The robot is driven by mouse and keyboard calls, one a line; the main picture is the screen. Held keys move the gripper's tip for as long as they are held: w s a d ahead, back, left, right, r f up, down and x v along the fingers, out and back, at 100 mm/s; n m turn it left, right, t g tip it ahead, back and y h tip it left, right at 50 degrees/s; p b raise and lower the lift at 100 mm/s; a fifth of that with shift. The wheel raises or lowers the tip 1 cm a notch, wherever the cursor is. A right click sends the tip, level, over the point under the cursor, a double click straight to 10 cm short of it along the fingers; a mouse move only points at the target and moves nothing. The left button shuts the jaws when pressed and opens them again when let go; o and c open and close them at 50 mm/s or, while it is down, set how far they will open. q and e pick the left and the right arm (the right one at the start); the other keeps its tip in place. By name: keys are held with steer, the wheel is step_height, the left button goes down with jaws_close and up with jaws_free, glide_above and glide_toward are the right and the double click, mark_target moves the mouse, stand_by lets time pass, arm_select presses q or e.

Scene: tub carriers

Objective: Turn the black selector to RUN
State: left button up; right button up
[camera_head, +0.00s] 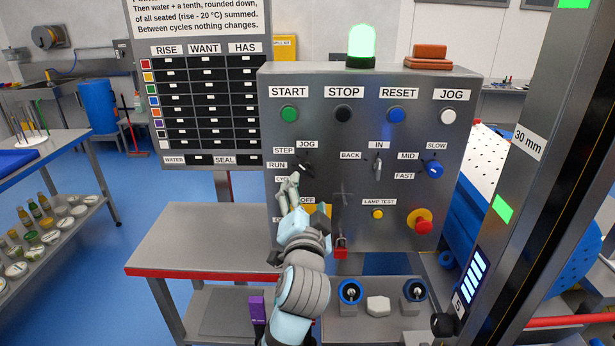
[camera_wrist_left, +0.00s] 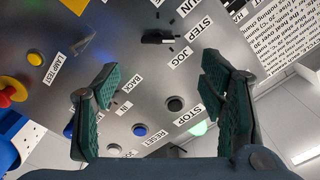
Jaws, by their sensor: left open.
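The black selector (camera_head: 306,170) is on the upright grey control panel (camera_head: 430,130), left of the middle, below the START button. Labels STEP, JOG, RUN and a partly hidden one surround it. In the left wrist view the selector (camera_wrist_left: 157,38) shows at the top, beside STEP and JOG, with RUN (camera_wrist_left: 186,8) at the upper edge. I cannot tell for sure which label it points at. My left gripper (camera_head: 290,187) is in front of the panel, just below and left of the selector. Its fingers (camera_wrist_left: 165,95) are spread and empty, apart from the selector. My right gripper is out of view.
A second selector (camera_head: 377,168), a blue knob (camera_head: 435,170) and a red emergency button (camera_head: 423,222) sit further right. START, STOP, RESET and JOG buttons line the top. A steel table (camera_head: 200,235) stands left. My left arm hides the panel's lower left.

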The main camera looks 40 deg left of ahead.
mark_target(307, 172)
arm_select(q)
steer(key=x, duration=1.1)
steer(key=shift+w+a+f, duration=0.1)
steer(key=shift+w+f, duration=0.05)
steer(key=c, duration=1.2)
steer(key=shift+o, duration=0.2)
